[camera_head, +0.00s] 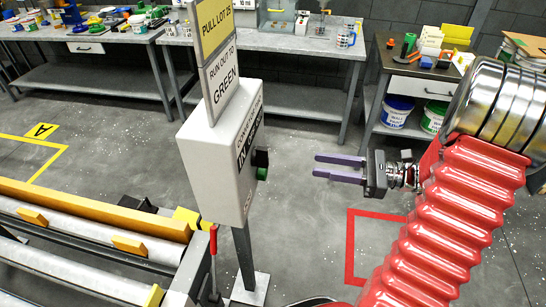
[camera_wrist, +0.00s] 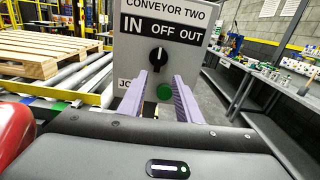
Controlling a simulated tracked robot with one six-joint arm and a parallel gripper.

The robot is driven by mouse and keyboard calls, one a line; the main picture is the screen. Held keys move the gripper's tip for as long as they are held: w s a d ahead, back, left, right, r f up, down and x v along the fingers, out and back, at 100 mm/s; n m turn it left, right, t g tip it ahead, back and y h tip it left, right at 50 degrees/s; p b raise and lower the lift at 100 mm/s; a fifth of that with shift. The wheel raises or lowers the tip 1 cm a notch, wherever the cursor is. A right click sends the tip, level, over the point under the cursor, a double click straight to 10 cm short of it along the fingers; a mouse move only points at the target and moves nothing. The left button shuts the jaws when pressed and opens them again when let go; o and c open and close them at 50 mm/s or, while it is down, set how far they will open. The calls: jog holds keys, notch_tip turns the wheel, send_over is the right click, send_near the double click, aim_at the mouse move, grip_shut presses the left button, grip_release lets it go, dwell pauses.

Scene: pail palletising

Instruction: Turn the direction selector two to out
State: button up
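The conveyor two control box (camera_head: 208,165) stands on a post in the head view, its face turned toward my gripper. In the wrist view the panel (camera_wrist: 190,58) reads IN, OFF, OUT. The black direction selector two (camera_wrist: 158,58) sits under OFF, with its white mark about upright. A green button (camera_wrist: 164,91) is below it. In the head view the selector (camera_head: 261,157) shows from the side. My gripper (camera_head: 315,165) has two purple fingers, apart and empty, a short gap from the panel. In the wrist view its fingers (camera_wrist: 161,76) straddle the line below the selector.
Signs (camera_head: 220,78) above the box read PULL LOT 25 and RUN OUT TO GREEN. Roller conveyors (camera_head: 85,235) lie left of the box. A wooden pallet (camera_wrist: 45,52) sits on the left in the wrist view. Workbenches (camera_head: 290,42) line the back. The floor between box and arm is clear.

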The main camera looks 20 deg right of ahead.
aim_at(261, 157)
jog(key=shift+s+r, duration=0.1)
jog(key=shift+r, duration=0.1)
jog(key=shift+a, duration=0.1)
jog(key=x, duration=1.3)
jog(key=shift+a, duration=0.35)
jog(key=shift+c, duration=0.2)
grip_shut()
